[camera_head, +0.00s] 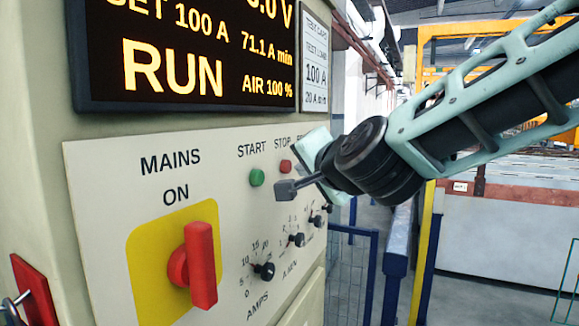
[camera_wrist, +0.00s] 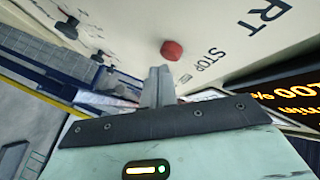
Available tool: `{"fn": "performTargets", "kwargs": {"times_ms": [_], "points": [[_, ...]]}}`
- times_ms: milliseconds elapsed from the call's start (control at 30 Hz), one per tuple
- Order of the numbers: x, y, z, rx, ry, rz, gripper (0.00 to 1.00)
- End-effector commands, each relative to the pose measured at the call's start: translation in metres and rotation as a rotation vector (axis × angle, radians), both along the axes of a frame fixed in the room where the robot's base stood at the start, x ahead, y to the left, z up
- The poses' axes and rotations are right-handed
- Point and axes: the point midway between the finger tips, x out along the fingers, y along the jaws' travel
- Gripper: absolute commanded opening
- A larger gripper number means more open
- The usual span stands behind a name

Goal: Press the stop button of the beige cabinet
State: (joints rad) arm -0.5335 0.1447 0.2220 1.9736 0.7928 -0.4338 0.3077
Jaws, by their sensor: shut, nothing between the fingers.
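The beige cabinet (camera_head: 110,185) fills the left of the head view, with its display reading RUN. The red stop button (camera_head: 286,166) sits under the STOP label, right of the green start button (camera_head: 257,177). My gripper (camera_head: 280,190) is shut and empty, its fingertips in front of the panel, just below the stop button in the picture. In the wrist view the stop button (camera_wrist: 172,50) is just beyond the tips of my shut fingers (camera_wrist: 160,72). A small gap shows between them there; I see no contact.
A red mains switch (camera_head: 200,265) on a yellow plate stands out from the panel at lower left. Small black knobs (camera_head: 264,271) line the panel below the buttons. A blue railing (camera_head: 352,265) and a yellow post (camera_head: 421,250) stand to the right.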

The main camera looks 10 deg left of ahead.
Motion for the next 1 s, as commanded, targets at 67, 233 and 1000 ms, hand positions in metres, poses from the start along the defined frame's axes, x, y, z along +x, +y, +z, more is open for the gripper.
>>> {"fn": "performTargets", "kwargs": {"times_ms": [67,233,1000], "points": [[0.001,0.0029,0.0006,-0.001,0.001,0.0,0.0],[0.0014,0.0042,0.0,0.0,0.0,0.0,0.0],[0.0033,0.0098,0.0008,0.0,0.0,0.001,0.0]]}}
